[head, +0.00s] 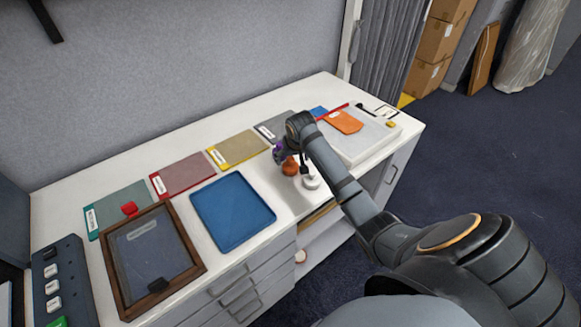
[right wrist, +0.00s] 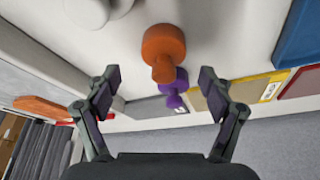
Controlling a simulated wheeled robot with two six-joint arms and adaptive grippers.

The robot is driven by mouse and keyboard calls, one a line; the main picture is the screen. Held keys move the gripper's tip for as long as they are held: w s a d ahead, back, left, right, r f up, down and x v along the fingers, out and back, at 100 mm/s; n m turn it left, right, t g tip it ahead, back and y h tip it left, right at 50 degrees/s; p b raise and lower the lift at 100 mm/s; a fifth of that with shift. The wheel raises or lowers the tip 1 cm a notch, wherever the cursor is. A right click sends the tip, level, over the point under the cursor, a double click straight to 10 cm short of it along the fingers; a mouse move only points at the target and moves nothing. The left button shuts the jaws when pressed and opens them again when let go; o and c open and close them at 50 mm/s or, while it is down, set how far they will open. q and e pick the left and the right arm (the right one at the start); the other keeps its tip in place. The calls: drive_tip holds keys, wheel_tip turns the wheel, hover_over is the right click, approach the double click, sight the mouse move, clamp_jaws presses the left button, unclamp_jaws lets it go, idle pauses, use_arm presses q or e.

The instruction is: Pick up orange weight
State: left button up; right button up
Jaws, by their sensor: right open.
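The orange weight (head: 290,166) is a round-bodied piece with a knob, standing on the white table near its front edge, below my right gripper. In the right wrist view the orange weight (right wrist: 163,50) lies ahead between the fingers, apart from both. My right gripper (right wrist: 158,82) is open and empty; in the head view it (head: 297,155) is partly hidden by its own wrist. A purple weight (right wrist: 174,90) stands close behind the orange one; it also shows in the head view (head: 278,153). A white weight (head: 311,181) stands to the right of the orange one. My left gripper is not in view.
A blue tray (head: 266,222) lies to the left. Red (head: 187,174), yellow (head: 236,150) and grey (head: 268,128) mats line the back. A wooden-framed tray (head: 115,262) is at the left. A white board (head: 374,142) with an orange piece (head: 343,122) lies right.

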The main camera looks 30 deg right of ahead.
sight(291, 160)
drive_tip(key=x, duration=0.4)
drive_tip(key=shift+w+a+f+p, duration=0.15)
drive_tip(key=shift+w+f+p, duration=0.1)
drive_tip(key=shift+f+p, duration=0.1)
drive_tip(key=shift+s, duration=0.1)
clamp_jaws()
drive_tip(key=shift+r, duration=0.15)
